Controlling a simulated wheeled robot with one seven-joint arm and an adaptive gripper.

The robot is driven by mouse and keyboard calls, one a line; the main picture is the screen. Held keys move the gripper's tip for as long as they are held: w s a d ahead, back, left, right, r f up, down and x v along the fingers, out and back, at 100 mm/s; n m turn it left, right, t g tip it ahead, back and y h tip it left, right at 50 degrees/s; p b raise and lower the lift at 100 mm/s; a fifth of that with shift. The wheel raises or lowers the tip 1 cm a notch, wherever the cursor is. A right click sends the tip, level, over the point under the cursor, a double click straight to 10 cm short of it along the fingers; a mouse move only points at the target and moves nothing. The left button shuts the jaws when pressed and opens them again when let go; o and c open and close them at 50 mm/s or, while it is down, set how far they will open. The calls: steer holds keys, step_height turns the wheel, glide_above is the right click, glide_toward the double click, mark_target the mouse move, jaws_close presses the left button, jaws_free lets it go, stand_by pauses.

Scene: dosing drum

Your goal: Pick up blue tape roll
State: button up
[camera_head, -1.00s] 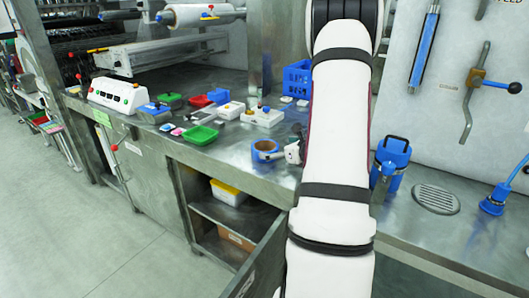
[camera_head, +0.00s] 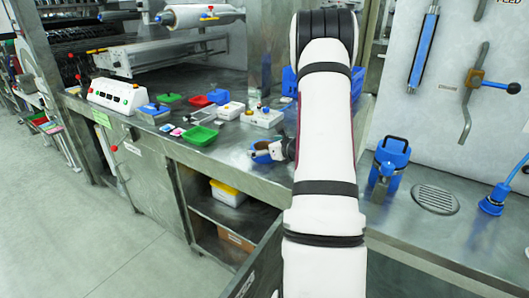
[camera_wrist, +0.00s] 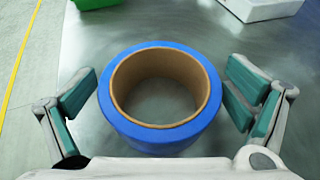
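The blue tape roll (camera_wrist: 135,130) lies flat on the steel counter in the wrist view, its brown cardboard core facing up. In the head view the tape roll (camera_head: 258,157) is partly hidden by my gripper (camera_head: 277,150). In the wrist view my gripper (camera_wrist: 160,100) is open, with one teal-padded finger on each side of the roll.
A green tray (camera_head: 200,136), a white box with knobs (camera_head: 262,117) and a blue crate (camera_head: 289,82) stand behind the roll. A blue container (camera_head: 390,160) stands to the right. The counter's front edge is close to the roll.

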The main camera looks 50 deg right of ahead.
steer(key=c, duration=0.8)
steer(key=shift+r, duration=0.1)
